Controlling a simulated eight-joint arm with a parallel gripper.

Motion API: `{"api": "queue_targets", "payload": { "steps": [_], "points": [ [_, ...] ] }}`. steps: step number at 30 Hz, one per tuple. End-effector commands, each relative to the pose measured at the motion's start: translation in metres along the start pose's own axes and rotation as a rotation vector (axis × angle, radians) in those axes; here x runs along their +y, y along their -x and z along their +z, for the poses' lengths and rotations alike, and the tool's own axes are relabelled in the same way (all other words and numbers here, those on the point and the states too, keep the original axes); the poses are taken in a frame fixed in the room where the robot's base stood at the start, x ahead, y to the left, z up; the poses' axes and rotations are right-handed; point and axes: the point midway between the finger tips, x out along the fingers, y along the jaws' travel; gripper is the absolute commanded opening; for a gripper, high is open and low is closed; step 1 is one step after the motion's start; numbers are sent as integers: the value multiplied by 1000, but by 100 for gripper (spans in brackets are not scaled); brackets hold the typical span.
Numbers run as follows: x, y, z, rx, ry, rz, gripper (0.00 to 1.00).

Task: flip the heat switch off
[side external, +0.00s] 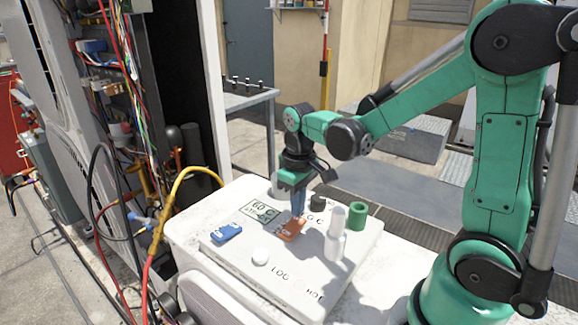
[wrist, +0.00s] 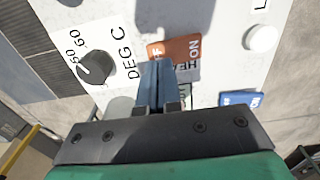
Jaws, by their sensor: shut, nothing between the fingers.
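The orange heat switch (side external: 290,230) is a rocker on the white control panel (side external: 225,262). In the wrist view the orange switch (wrist: 187,47) shows "ON" at its right end; the "OFF" lettering at its left end is partly covered by my fingers. The "HEAT" label beside it is partly hidden. My gripper (side external: 298,212) points down with its blue fingers shut and empty. In the wrist view my gripper (wrist: 157,64) has its tips over the left, OFF part of the switch. Whether they touch it, and which way the rocker is tilted, I cannot tell.
A blue switch (side external: 226,233), a white LOG button (side external: 261,257), a display reading 60 C (side external: 261,211) and a black dial (side external: 317,202) share the panel. Hoses and wires hang at left.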

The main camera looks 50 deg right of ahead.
Motion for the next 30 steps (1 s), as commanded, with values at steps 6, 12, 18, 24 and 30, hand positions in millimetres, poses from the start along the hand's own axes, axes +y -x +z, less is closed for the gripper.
{"api": "queue_targets", "payload": {
  "steps": [6, 12, 18, 24, 30],
  "points": [
    [0, -3, 0, 0, 0, 0, 0],
    [0, -6, 0, 0, 0, 0, 0],
    [0, -9, 0, 0, 0, 0, 0],
    [0, -12, 0, 0, 0, 0, 0],
    [0, -15, 0, 0, 0, 0, 0]
  ]
}}
